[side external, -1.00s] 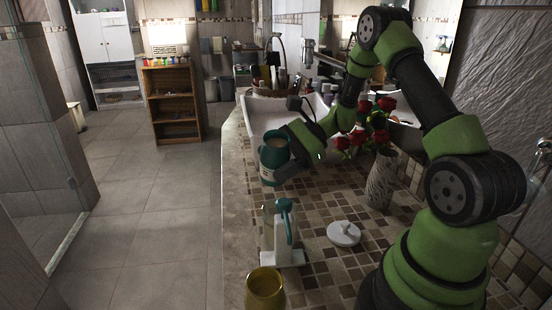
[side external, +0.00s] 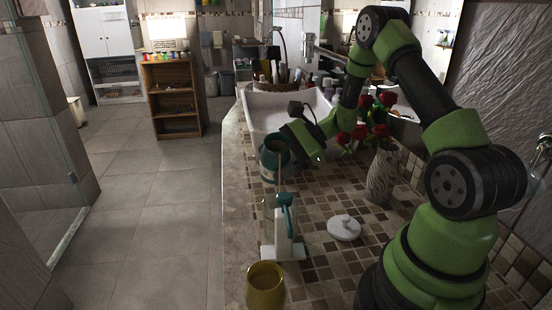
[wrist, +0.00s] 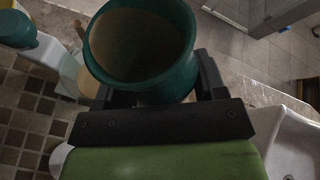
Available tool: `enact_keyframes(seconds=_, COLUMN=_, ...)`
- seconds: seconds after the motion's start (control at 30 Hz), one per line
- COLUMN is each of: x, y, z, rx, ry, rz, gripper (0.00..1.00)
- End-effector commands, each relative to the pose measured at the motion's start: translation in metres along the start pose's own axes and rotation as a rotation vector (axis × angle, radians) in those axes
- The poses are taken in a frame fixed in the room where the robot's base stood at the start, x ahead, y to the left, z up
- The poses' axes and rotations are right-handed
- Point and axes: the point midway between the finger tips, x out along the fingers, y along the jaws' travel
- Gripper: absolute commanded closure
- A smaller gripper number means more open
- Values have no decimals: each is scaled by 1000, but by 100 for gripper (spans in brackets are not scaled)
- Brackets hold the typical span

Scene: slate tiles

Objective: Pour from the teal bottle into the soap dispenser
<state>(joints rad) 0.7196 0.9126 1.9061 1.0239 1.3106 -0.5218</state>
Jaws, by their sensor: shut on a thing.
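In the wrist view the bottle (wrist: 178,88) shows a wide round mouth with a tan inside. My gripper (side external: 287,160) is shut on its side; the fingertips are mostly hidden. The soap dispenser (side external: 270,230), pale with a teal handle and white base, stands upright in front of and below the bottle. The dispenser's inside is hidden.
A yellow cup (side external: 265,289) stands at the near counter edge. A white lid-like disc (side external: 344,229) lies right of the dispenser. A patterned vase (side external: 382,178) with red roses stands near my arm. A white sink (side external: 270,113) lies behind. Tiled counter between disc and vase is clear.

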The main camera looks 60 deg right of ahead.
Motion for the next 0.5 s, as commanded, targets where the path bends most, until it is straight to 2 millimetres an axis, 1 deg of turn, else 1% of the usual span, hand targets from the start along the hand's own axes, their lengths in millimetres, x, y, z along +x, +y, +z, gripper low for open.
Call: enact_keyframes(seconds=0.5, x=4, y=0, z=-8, rx=-94, ry=32, rz=-40, gripper=68)
